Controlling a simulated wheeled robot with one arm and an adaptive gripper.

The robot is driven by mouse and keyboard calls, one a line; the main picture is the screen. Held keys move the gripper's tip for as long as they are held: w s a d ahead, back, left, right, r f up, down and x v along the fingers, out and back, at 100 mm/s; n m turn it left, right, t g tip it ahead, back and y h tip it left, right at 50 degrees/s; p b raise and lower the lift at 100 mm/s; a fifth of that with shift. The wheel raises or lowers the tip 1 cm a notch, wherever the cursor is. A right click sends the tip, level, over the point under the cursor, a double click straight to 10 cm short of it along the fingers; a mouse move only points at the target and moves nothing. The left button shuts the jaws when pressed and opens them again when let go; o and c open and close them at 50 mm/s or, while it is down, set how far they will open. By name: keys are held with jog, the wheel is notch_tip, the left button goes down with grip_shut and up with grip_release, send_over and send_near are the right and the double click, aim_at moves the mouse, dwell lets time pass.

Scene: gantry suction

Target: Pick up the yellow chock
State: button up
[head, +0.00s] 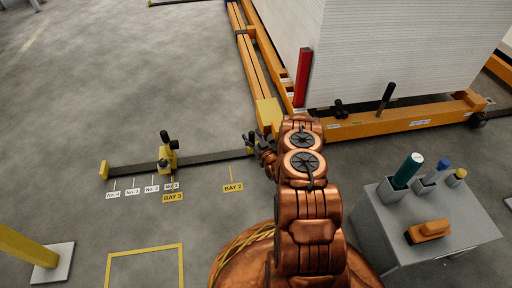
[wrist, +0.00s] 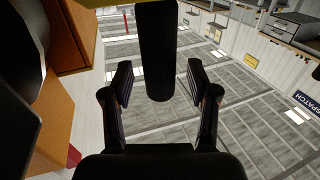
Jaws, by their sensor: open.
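A yellow block (head: 268,112), which looks like the yellow chock, sits at the near end of the orange rails in the head view. My gripper (head: 252,139) is just below and left of it, partly hidden by my arm. In the wrist view my gripper (wrist: 160,68) is open, with a dark rounded bar (wrist: 157,45) between its fingers. Gaps show on both sides of the bar. A yellow strip (wrist: 125,3) shows at the top edge above the bar; I cannot tell for sure that they are one piece.
Orange frame beams (head: 385,121) carry a white stack (head: 400,55) ahead. A dark floor rail (head: 215,157) holds a yellow stop (head: 168,157) with black knobs. A grey cabinet (head: 385,217) with bottles and an orange tool (head: 428,231) stands at right. Floor at upper left is clear.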

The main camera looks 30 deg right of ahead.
jog(key=shift+c, duration=0.4)
grip_shut()
dwell(0.4)
